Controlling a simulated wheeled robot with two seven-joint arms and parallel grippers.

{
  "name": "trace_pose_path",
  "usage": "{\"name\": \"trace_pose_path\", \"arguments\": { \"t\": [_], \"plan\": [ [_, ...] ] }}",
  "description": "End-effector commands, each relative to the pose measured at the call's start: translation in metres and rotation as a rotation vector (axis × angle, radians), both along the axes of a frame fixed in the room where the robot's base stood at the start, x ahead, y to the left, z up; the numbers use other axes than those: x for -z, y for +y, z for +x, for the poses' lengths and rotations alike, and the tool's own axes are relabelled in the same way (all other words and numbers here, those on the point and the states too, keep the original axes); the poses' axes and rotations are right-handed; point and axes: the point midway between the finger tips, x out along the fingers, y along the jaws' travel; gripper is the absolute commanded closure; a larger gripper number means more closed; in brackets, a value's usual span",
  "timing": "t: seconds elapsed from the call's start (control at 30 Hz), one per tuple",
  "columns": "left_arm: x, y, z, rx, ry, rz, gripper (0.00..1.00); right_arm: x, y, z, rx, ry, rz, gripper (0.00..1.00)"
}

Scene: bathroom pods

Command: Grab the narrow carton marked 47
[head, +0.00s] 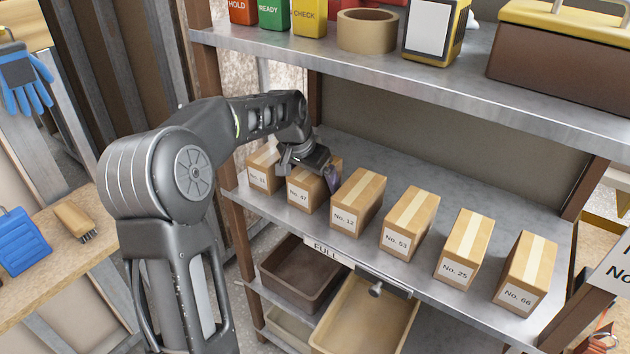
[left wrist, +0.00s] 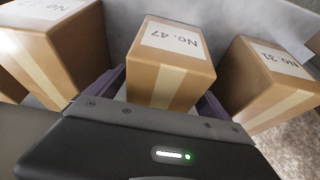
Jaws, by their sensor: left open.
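The narrow carton marked No. 47 (head: 303,196) stands on the metal shelf, second from the left in a row of brown taped cartons. My left gripper (head: 320,170) is over its top and hides part of it. In the left wrist view the No. 47 carton (left wrist: 168,78) sits between my two purple fingers, one on each side. The jaws are open. Whether a finger touches the carton I cannot tell. My right gripper is in neither view.
The No. 12 carton (head: 357,200) and the No. 31 carton (left wrist: 272,78) flank it with narrow gaps. Cartons No. 53 (head: 409,222), No. 25 (head: 464,247) and No. 66 (head: 524,273) stand further right. An upper shelf (head: 400,68) overhangs the row. Bins (head: 300,272) sit below.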

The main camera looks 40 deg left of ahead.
Motion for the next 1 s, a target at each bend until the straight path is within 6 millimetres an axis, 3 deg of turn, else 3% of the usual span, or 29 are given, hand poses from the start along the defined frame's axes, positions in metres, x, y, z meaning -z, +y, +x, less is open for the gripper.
{"name": "trace_pose_path", "arguments": {
  "t": [0.7, 1.0],
  "plan": [
    [0.0050, -0.0001, 0.0000, 0.000, 0.000, 0.000, 0.09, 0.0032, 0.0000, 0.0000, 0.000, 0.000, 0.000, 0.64],
    [0.0049, 0.0000, 0.0000, 0.000, 0.000, 0.000, 0.34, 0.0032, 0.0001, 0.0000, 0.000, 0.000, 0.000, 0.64]
  ]
}}
